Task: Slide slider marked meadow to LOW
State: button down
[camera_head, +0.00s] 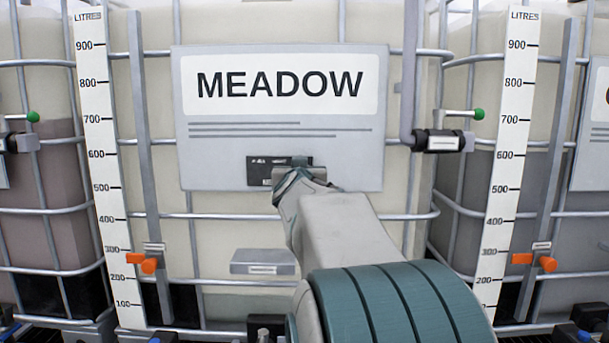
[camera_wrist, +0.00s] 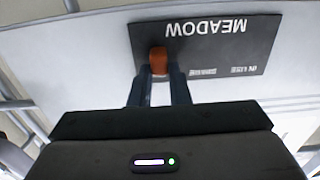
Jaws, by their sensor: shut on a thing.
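A dark plate marked MEADOW (camera_wrist: 215,45) shows upside down in the wrist view. It carries small labels along one edge, and I read no LOW among them. An orange-red knob (camera_wrist: 159,57) stands out from the plate near its left end in that view. My gripper (camera_wrist: 159,72) is shut on this knob, one dark finger on each side. In the head view the dark plate (camera_head: 257,171) sits at the bottom of the large MEADOW sign (camera_head: 285,145). My arm covers part of the plate there, and the knob is hidden.
White litre scales (camera_head: 102,190) (camera_head: 506,170) stand on both sides of the sign, with orange pieces (camera_head: 148,264) (camera_head: 547,262) on nearby posts. Metal cage bars cross the pale tank. A green-tipped valve (camera_head: 440,141) is to the right. A grey box (camera_head: 263,262) sits below the sign.

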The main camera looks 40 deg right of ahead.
jog(key=shift+d+r, duration=0.1)
jog(key=c, duration=1.4)
grip_release()
jog(key=shift+s+d, duration=0.1)
jog(key=shift+d, duration=0.05)
jog(key=shift+o, duration=0.2)
jog(key=p+v, duration=0.1)
jog(key=v, duration=1.3)
